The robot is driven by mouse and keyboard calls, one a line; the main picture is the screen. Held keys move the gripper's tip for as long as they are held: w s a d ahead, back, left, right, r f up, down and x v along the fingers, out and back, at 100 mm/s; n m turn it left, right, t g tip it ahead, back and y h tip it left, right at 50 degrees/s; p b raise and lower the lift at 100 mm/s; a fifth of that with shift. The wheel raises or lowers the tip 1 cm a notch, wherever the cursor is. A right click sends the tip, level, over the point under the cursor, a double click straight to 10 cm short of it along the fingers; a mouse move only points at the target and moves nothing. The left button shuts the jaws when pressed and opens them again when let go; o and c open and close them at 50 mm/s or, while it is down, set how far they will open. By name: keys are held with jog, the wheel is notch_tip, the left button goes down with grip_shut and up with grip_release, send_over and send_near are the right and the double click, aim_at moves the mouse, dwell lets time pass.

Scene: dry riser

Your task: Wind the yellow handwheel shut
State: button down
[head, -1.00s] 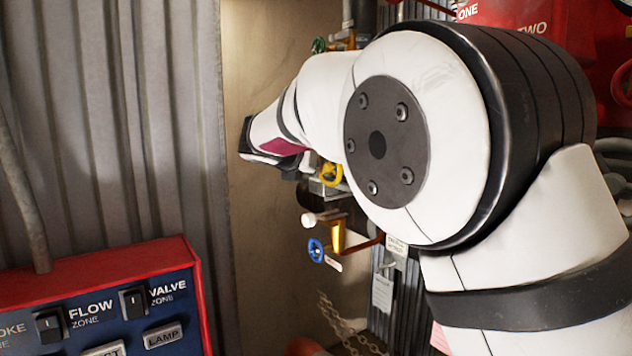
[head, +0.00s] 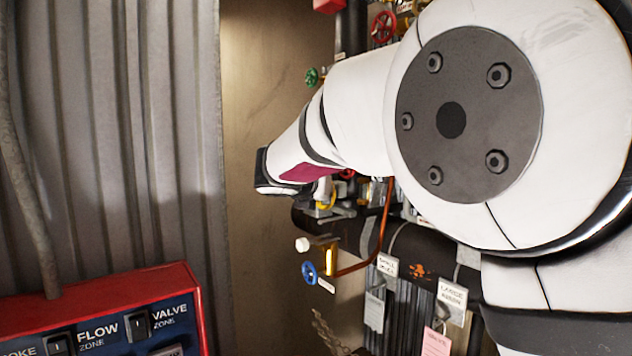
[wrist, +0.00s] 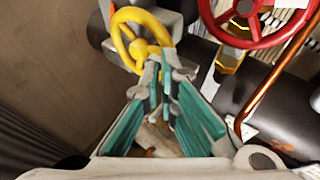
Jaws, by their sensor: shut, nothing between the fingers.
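In the head view only a sliver of the yellow handwheel (head: 331,197) shows behind my arm. My gripper (wrist: 160,62) has teal-padded fingers whose tips are together, at the lower right of the wheel's rim. The tips overlap the wheel in the picture; I cannot tell whether they touch it. Nothing is held between them. In the head view my gripper is mostly hidden by my own arm.
A red handwheel (wrist: 258,15) is close on the right, with a copper pipe (wrist: 277,68) beyond it. A blue handwheel (head: 310,273) sits below. A green handwheel (head: 312,77) and another red one (head: 383,27) are above. A red-framed panel (head: 110,284) stands at lower left.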

aim_at(319, 204)
jog(key=shift+w+a+f, duration=0.2)
jog(key=shift+a+f, duration=0.05)
jog(key=shift+f, duration=0.4)
jog(key=shift+w+a+f, duration=0.2)
jog(key=shift+f, duration=0.4)
jog(key=shift+w+a+f+b, duration=0.3)
jog(key=shift+w+a+b, duration=0.1)
jog(key=shift+w+b, duration=0.05)
jog(key=c, duration=2)
grip_release()
jog(key=shift+w+a+r, duration=0.1)
jog(key=shift+w, duration=0.15)
jog(key=o, duration=0.8)
jog(key=shift+w+f, duration=0.3)
jog(key=shift+w, duration=0.65)
jog(key=shift+o, duration=0.2)
jog(key=shift+s+a+r, duration=0.2)
jog(key=shift+s+a, duration=0.05)
jog(key=shift+o, duration=1)
jog(key=shift+s+a, duration=0.25)
jog(key=shift+a, duration=0.35)
jog(key=shift+s+a+p, duration=0.45)
jog(key=shift+s+a, duration=0.15)
jog(key=shift+a, duration=0.25)
jog(key=shift+c, duration=1.2)
jog(key=shift+s+a, duration=0.2)
jog(key=shift+a, duration=0.15)
grip_shut()
jog(key=shift+s, duration=0.1)
